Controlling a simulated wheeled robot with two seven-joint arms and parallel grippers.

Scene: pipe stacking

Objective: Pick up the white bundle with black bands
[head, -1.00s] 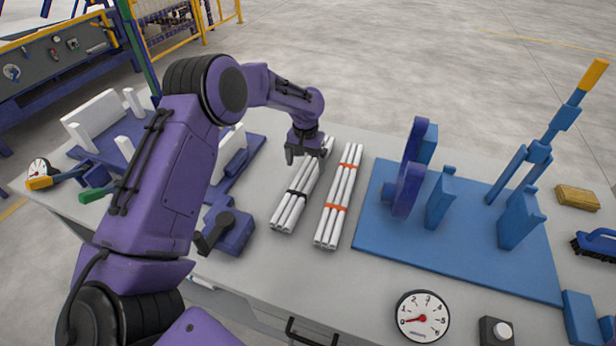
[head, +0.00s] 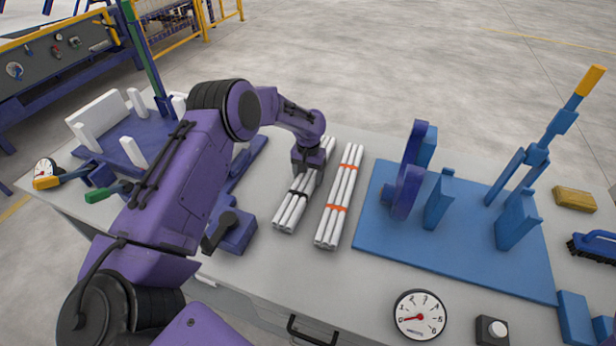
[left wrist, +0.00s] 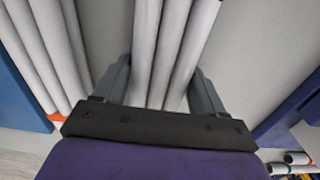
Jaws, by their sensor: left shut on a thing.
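The white bundle with black bands (head: 291,208) lies on the table left of the orange-banded bundle, its middle hidden under my left gripper. One black band shows near its front end; the far end shows beyond the gripper. My left gripper (head: 305,176) is down over the bundle's middle. In the left wrist view my left gripper (left wrist: 162,88) has one finger on each side of the white pipes (left wrist: 165,50), shut on them. My right gripper is in neither view.
The white bundle with orange bands (head: 338,200) lies close by on the right. A blue fixture board (head: 460,250) stands further right. A purple block with a black knob (head: 235,232) is at the left. A gauge (head: 420,315) is near the front edge.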

